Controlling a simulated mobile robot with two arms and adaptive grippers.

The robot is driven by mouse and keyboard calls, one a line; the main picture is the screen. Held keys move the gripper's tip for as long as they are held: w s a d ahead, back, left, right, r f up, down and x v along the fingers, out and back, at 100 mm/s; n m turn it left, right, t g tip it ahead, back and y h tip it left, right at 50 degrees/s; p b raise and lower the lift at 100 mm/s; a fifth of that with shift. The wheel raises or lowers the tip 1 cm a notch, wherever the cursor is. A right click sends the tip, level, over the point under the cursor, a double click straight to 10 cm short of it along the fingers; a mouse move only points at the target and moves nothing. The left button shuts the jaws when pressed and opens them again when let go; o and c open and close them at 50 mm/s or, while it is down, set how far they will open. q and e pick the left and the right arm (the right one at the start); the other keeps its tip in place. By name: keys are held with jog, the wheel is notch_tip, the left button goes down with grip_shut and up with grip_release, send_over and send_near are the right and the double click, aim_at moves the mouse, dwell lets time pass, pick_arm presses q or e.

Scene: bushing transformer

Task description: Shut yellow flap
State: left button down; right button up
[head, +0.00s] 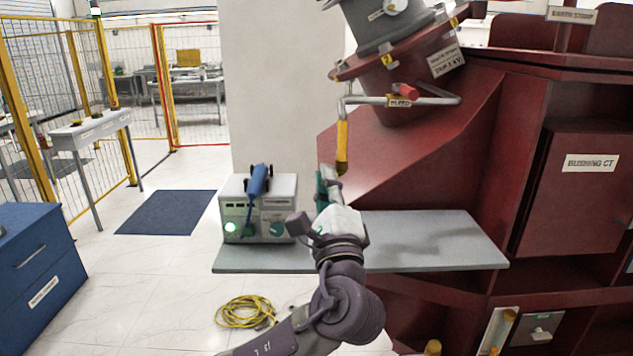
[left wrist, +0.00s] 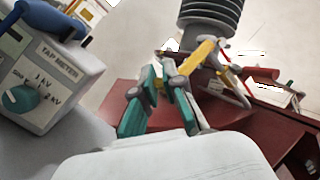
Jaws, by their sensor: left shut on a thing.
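The yellow flap (head: 342,143) is a narrow yellow piece hanging almost upright from the end of a grey pipe labelled BLEED, below the tilted red turret. In the left wrist view the yellow flap (left wrist: 200,56) runs up and away from the fingertips. My left gripper (head: 330,177), with teal finger pads, is at the flap's lower end. The left wrist view shows its fingers (left wrist: 166,86) closed on that end. The exact contact is partly hidden by the fingers. My right gripper is in neither view.
A tap meter (head: 258,218) with a blue handle stands on the grey shelf (head: 430,240), left of my gripper. The red transformer body (head: 430,150) rises close on the right. A red handle (head: 409,91) is on the pipe. A yellow cable coil (head: 245,311) lies on the floor.

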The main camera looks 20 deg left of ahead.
pick_arm(q)
jog(key=shift+w+d+f+n+g+y+b, duration=0.1)
jog(key=shift+w+d+n+g+y+b, duration=0.3)
jog(key=shift+n+g+y, duration=0.95)
jog(key=shift+w+d+r+n+g+y+b, duration=0.1)
jog(key=shift+d+n+g+y+b, duration=0.65)
jog(key=shift+g+y, duration=1.05)
jog(key=shift+w+d+f+n+g+y+b, duration=0.15)
jog(key=shift+d+n+g+y+b, duration=0.35)
jog(key=shift+n+g+y, duration=1.1)
jog(key=shift+w+a+t+y, duration=0.1)
jog(key=shift+t+y, duration=0.35)
jog(key=shift+y, duration=0.1)
jog(key=shift+m, duration=0.3)
jog(key=c, duration=1.2)
grip_release()
jog(key=shift+c, duration=0.2)
